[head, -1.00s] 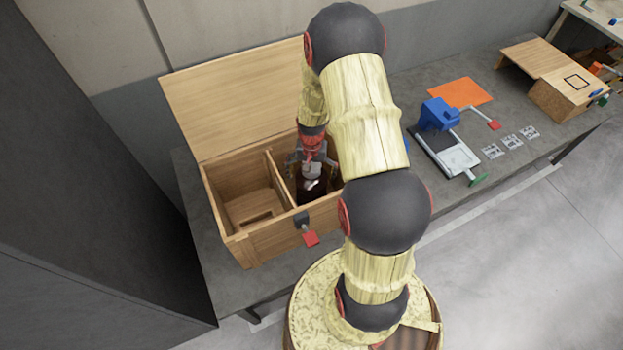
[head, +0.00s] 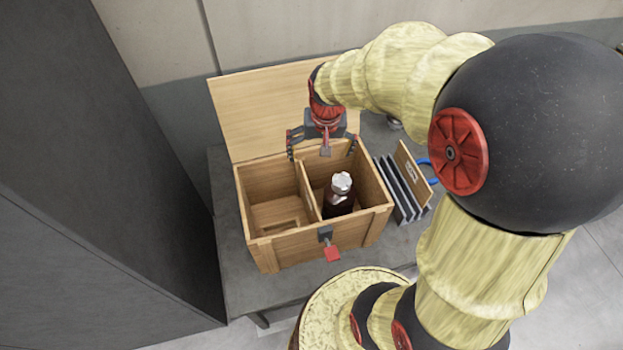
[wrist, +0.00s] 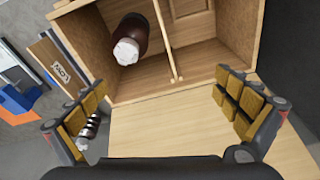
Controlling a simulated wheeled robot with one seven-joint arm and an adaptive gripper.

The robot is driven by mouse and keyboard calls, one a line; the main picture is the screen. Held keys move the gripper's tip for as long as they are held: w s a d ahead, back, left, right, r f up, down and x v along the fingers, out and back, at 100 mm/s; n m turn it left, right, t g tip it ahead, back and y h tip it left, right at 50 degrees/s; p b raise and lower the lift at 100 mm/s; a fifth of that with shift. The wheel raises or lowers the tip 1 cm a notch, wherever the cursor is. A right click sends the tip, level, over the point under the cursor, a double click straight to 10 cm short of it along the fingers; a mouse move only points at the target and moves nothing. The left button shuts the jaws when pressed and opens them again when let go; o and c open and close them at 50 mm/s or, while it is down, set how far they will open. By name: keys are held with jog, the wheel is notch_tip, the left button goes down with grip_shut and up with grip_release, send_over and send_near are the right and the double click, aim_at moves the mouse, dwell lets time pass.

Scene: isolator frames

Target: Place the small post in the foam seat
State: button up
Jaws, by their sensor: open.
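A dark bottle-like post with a whitish top (head: 341,190) stands upright in the right compartment of a wooden box (head: 262,242). It also shows in the wrist view (wrist: 128,48). My gripper (head: 322,150) is open and empty above the back of the box, behind the post and clear of it. Its spread fingers frame the box's rear edge and lid in the wrist view (wrist: 158,88). The left compartment holds only a rectangular frame on its floor (head: 281,224). I cannot make out foam for certain. A small dark and white ribbed object (wrist: 89,127) lies outside the box, by a finger.
The wooden lid (head: 262,105) stands open behind the box. A divider (head: 307,190) parts the compartments. A rack of upright panels (head: 402,190) stands close on the right. A tall dark wall (head: 90,200) is at left.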

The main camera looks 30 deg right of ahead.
jog(key=s+a+r+n+t, duration=0.3)
jog(key=s+a+r+n, duration=0.2)
jog(key=s+a+r, duration=0.7)
notch_tip(320, 180, up, 2)
jog(key=s, duration=0.2)
jog(key=shift+s+r+n+y, duration=0.2)
jog(key=shift+s+n+y, duration=0.1)
jog(key=shift+s+n, duration=0.1)
notch_tip(320, 180, down, 7)
jog(key=b, duration=0.7)
jog(key=shift+r, duration=0.1)
jog(key=shift+c, duration=0.9)
